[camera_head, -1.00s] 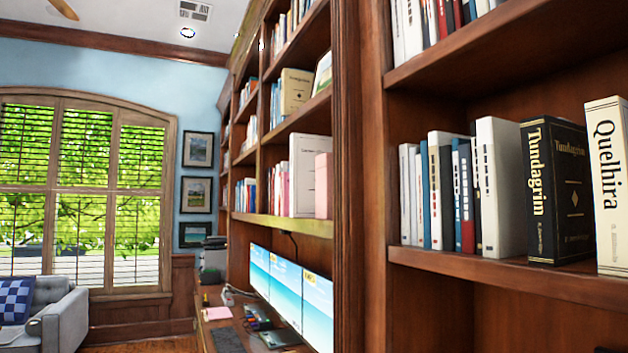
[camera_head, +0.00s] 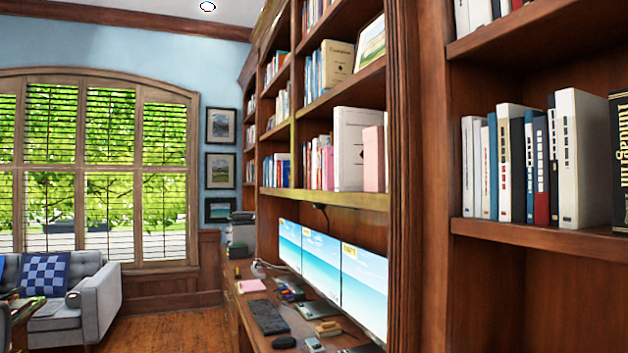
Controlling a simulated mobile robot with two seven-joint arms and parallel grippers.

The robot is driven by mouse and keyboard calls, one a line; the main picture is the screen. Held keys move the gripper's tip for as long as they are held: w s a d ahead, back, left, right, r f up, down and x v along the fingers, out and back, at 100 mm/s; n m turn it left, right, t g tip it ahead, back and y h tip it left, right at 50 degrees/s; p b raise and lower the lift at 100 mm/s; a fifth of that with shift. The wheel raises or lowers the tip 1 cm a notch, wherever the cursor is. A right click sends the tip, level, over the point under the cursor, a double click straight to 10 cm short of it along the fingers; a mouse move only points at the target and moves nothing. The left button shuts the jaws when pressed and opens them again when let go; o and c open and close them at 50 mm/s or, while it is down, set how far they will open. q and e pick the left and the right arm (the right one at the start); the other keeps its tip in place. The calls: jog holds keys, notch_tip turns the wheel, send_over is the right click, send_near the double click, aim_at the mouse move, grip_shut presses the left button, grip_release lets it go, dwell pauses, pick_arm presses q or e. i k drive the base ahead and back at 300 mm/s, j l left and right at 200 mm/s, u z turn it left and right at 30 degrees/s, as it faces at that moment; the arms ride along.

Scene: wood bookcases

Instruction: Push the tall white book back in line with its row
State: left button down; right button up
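Two tall white books show. One, a broad white book (camera_head: 352,150), stands upright on the middle shelf of the farther bookcase, beside a pink book (camera_head: 374,158); its front edge comes close to the shelf's edge. The other white book (camera_head: 590,160) stands upright on the right shelf, left of a black book with gold lettering (camera_head: 621,160) that the picture edge cuts off. I cannot tell for sure which one the task names. The white "Quelhira" book seen earlier is out of view. Neither of my grippers shows.
A thick wooden upright (camera_head: 418,170) separates the two bookcases. Below the farther shelf are monitors (camera_head: 322,262) on a desk with a keyboard (camera_head: 268,317) and small items. A grey sofa (camera_head: 95,295) stands at the left. Wood floor (camera_head: 165,330) is open in front of the window.

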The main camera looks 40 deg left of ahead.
aim_at(349, 123)
jog(key=i+j+z, duration=0.1)
jog(key=j, duration=0.6)
jog(key=i+j+z, duration=0.1)
jog(key=j, duration=0.6)
jog(key=i+j+z, duration=0.1)
jog(key=j, duration=0.6)
jog(key=i, duration=0.05)
